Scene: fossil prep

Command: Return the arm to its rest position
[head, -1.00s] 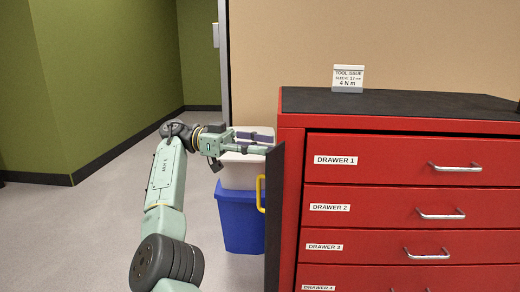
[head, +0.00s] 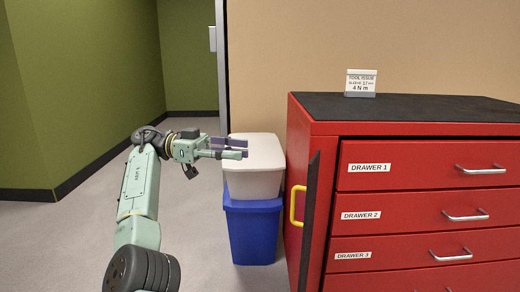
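My arm rises from the lower left of the head view and bends at the elbow. My gripper (head: 236,148) points to the right, and its two fingers are apart with nothing between them. It is in front of the white-lidded bin as seen from here, left of the red cabinet. I cannot tell its exact distance from the bin.
A red drawer cabinet (head: 328,128) with a dark top stands at the right, its drawers shut. A yellow handle (head: 297,205) is on its left side. A white bin (head: 253,182) sits on a blue bin (head: 253,232). Open grey floor (head: 60,245) lies at the left.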

